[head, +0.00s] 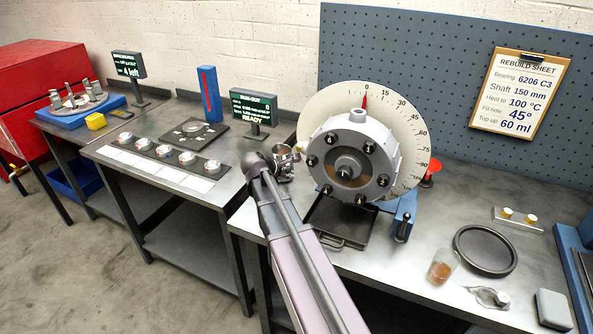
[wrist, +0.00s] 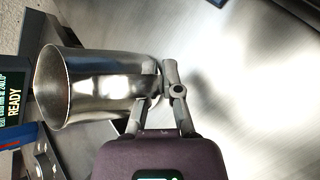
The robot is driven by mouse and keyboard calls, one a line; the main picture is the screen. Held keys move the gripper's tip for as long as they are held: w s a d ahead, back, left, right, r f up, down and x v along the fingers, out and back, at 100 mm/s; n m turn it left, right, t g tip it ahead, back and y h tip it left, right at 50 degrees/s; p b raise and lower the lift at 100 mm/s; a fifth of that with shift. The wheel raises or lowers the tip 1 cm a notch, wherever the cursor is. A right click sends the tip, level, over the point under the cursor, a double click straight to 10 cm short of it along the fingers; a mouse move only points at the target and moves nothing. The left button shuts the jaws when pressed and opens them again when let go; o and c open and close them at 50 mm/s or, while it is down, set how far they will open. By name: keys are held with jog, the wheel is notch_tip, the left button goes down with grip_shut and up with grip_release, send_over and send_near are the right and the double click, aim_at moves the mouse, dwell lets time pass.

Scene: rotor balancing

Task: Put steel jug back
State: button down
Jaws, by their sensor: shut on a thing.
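The steel jug (head: 282,152) is a small shiny cup by the end of my arm, near the back edge of the workbench, left of the big rotor dial. In the wrist view the jug (wrist: 95,88) lies across the picture with its mouth to the left. My gripper (wrist: 160,102) is shut on the jug's handle side. In the head view my gripper (head: 272,168) is partly hidden by my own arm. Whether the jug touches the bench cannot be told.
The rotor housing (head: 352,155) with its dial stands just right of the jug, above a black tray (head: 340,222). The run-out display (head: 253,106) is close on the left.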

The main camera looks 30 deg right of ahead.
jog(key=shift+w, duration=0.1)
jog(key=shift+w+d, duration=0.3)
jog(key=shift+d, duration=0.6)
jog(key=shift+w+d, duration=0.3)
jog(key=shift+d, duration=0.6)
jog(key=shift+d+f, duration=0.2)
jog(key=shift+b, duration=0.3)
jog(key=shift+f, duration=0.3)
jog(key=c, duration=0.8)
grip_release()
jog(key=shift+r, duration=0.1)
jog(key=shift+a+r, duration=0.1)
jog(key=shift+r, duration=0.05)
jog(key=shift+s+a+r+p, duration=0.1)
jog(key=shift+a+r+p, duration=0.25)
jog(key=shift+p, duration=0.05)
jog(key=s+a, duration=0.1)
jog(key=a, duration=0.2)
jog(key=s+a, duration=0.1)
jog(key=a, duration=0.3)
jog(key=s+a, duration=0.2)
jog(key=a, duration=0.2)
jog(key=shift+a, duration=0.25)
